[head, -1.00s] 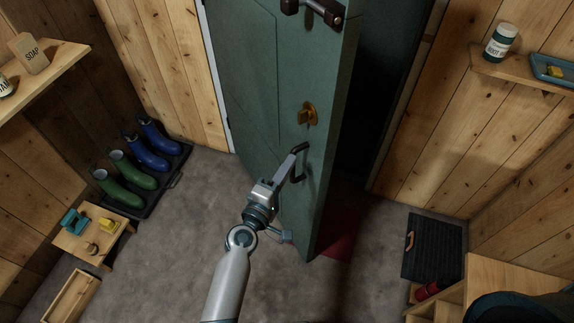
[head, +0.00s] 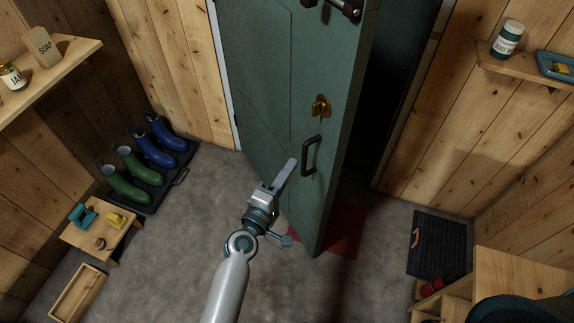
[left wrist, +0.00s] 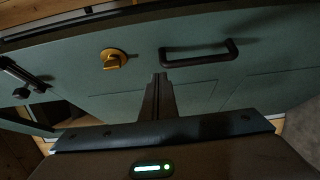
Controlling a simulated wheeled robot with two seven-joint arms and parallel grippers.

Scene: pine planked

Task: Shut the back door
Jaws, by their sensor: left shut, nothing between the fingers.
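The green back door (head: 268,95) stands ajar, with a dark gap along its right edge. A black pull handle (head: 311,156) and a brass latch knob (head: 320,105) are on its face; both also show in the left wrist view, the handle (left wrist: 199,51) and the knob (left wrist: 113,58). My left gripper (head: 291,163) is shut and empty, just left of and below the handle, apart from it in the head view. In the left wrist view its fingers (left wrist: 160,80) point at the door below the handle. My right gripper is not in view.
A red mat (head: 345,238) lies at the door's foot. Boots stand on a black tray (head: 150,203) at the left, near a small wooden stool (head: 98,240). A dark mat (head: 440,243) and wooden bench (head: 510,265) are at the right. Grey floor is clear around the arm.

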